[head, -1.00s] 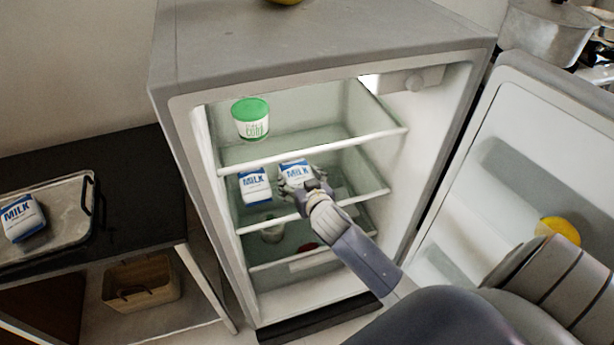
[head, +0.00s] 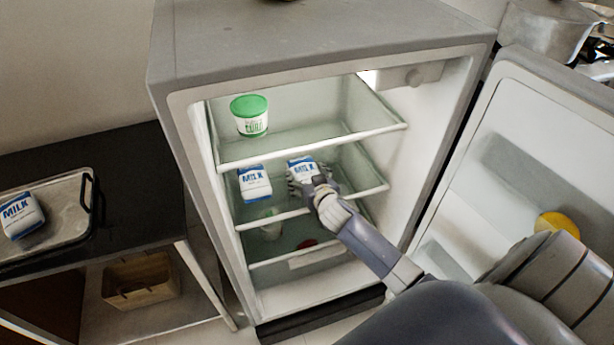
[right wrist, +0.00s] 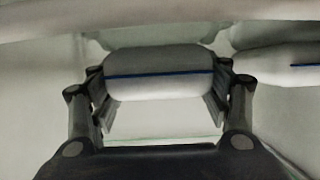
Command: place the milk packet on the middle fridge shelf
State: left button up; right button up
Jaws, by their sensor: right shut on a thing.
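My right gripper (head: 314,183) reaches into the open fridge at the middle shelf (head: 358,194). It is shut on a white and blue milk packet (head: 302,167). In the right wrist view the packet (right wrist: 160,74) sits between both fingers of the gripper (right wrist: 160,95). Whether the packet touches the shelf cannot be told. A second milk packet (head: 254,184) stands on the middle shelf to the left. A third milk packet (head: 20,214) lies on a metal tray (head: 70,228) on the black side table. My left gripper is not in view.
A green-lidded tub (head: 250,116) stands on the upper shelf (head: 300,150). The fridge door (head: 535,130) is open at the right, with a yellow fruit (head: 558,226) in it. A basket (head: 140,281) sits below the side table (head: 120,165).

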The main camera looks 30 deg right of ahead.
jog(key=o, duration=1.2)
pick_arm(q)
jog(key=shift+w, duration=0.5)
pick_arm(e)
jog(key=shift+o, duration=0.3)
jog(key=shift+r+p, duration=0.25)
jog(key=shift+p, duration=0.05)
jog(key=shift+s+a, duration=0.1)
jog(key=shift+s, duration=0.25)
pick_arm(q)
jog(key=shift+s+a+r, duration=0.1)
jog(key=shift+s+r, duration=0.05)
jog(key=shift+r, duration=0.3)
pick_arm(e)
jog(key=v, duration=1.1)
jog(key=shift+s+r, duration=0.1)
